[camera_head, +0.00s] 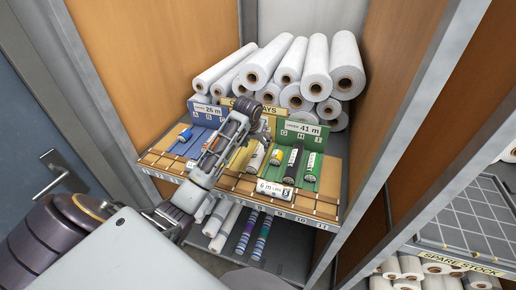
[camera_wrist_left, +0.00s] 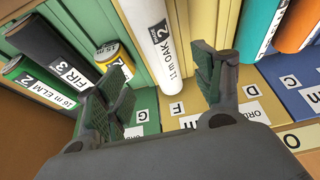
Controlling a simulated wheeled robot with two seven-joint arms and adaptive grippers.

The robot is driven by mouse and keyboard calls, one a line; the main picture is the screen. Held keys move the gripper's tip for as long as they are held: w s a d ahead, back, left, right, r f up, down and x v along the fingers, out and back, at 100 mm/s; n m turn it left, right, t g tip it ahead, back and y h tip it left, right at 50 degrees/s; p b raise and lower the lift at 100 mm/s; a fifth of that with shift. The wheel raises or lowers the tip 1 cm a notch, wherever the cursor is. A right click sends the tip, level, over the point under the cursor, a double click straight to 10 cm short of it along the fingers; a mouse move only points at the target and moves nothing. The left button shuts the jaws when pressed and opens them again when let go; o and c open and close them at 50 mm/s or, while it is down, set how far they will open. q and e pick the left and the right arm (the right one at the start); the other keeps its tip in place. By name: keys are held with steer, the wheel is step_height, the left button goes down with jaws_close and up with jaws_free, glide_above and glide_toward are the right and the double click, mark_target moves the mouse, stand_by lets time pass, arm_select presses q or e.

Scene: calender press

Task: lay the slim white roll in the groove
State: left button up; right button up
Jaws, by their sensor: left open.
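A slim white roll (camera_head: 257,157), labelled "11 m OAK 2" in the left wrist view (camera_wrist_left: 158,38), lies in the yellow part of the sloped bay rack, by the F card. My left gripper (camera_head: 262,131) is over the back end of this roll. It is open, and in the left wrist view (camera_wrist_left: 162,68) the roll shows between the two fingers, with no clear contact. The wooden front ledge (camera_head: 163,160) has long slots and grooves; which is the task's groove I cannot tell. My arm hides part of the rack. My right gripper is out of view.
Yellow (camera_head: 276,156), black (camera_head: 291,165) and green (camera_head: 311,167) rolls lie to the right of the white one. A white piece marked "6 m" (camera_head: 272,190) sits at the ledge. Large white rolls (camera_head: 316,70) are piled behind. Cabinet walls close both sides.

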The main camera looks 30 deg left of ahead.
arm_select(q)
steer(key=shift+v, duration=1.8)
steer(key=shift+s+f, duration=0.1)
